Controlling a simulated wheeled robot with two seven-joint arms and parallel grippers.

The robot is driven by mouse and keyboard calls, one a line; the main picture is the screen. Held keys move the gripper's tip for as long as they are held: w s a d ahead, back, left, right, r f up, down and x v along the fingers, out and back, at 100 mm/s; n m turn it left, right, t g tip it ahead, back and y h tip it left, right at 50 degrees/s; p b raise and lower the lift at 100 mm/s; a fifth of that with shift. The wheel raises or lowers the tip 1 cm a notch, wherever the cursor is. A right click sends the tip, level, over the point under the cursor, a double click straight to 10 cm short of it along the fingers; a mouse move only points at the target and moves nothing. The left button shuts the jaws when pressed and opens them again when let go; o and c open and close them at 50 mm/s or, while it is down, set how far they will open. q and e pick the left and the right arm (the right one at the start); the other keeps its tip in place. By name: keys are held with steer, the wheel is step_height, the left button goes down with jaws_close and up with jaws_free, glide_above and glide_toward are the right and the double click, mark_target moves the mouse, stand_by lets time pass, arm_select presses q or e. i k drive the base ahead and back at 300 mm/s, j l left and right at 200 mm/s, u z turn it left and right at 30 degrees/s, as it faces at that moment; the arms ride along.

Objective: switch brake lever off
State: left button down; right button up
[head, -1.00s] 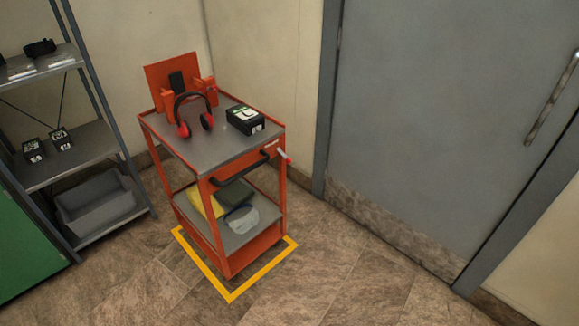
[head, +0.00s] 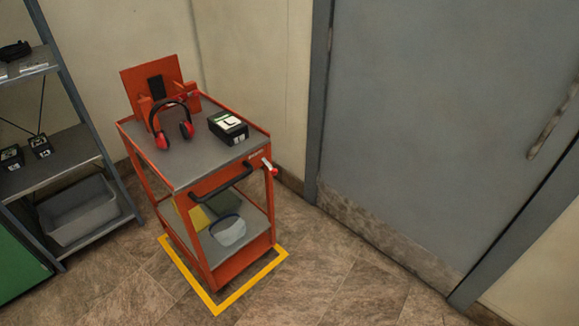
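The brake lever (head: 268,165) is a short pale lever with a red tip. It sits at the right front corner of the orange cart (head: 242,270), just below the grey top and right of the black push handle (head: 221,183). It slants down to the right; the small lettering beside it is too small to read. Neither of my grippers is in the head view, and nothing touches the lever.
The cart stands within a yellow floor outline (head: 251,288). Red-black earmuffs (head: 187,130) and a black box (head: 228,128) are on its top. A grey shelf (head: 48,165) is at left, a grey door (head: 430,120) at right. Tiled floor (head: 345,275) in front is clear.

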mark_target(274, 171)
steer(key=i+l, duration=0.5)
steer(key=i, duration=0.15)
steer(key=i+l+z, duration=0.1)
steer(key=i+l, duration=0.45)
steer(key=i, duration=0.05)
